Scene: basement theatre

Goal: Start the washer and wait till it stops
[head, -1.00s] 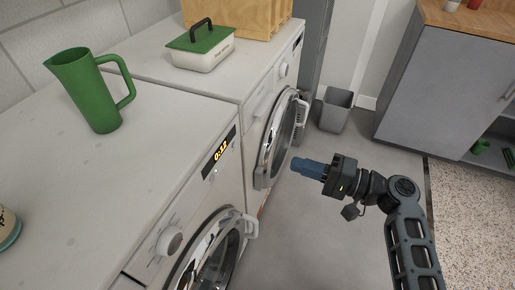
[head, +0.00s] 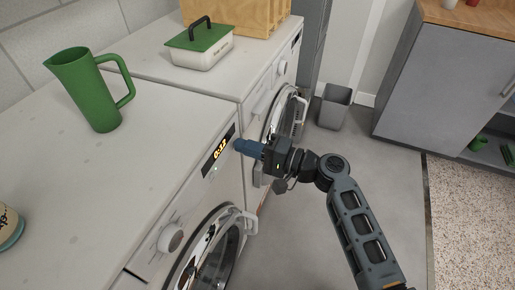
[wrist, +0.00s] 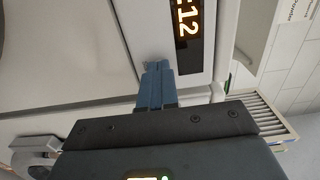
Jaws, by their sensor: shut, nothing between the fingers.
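The near white washer (head: 196,225) has a lit display (head: 219,152) that reads 0:12 in orange. The display also shows in the wrist view (wrist: 188,25), turned sideways. A round dial (head: 170,238) sits farther along the same panel, and a round glass door (head: 212,252) is below. My gripper (head: 239,146) is shut and empty. Its blue fingertips are at the washer's front panel, close beside the display's end. In the wrist view the fingertips (wrist: 158,66) are at the panel near the display; I cannot tell whether they touch it.
A second front-loading machine (head: 268,95) stands behind the near one. A green pitcher (head: 92,92) and a green-lidded container (head: 201,48) stand on top of the machines. A grey bin (head: 334,106) stands near the wall. Floor in front of the machines is clear.

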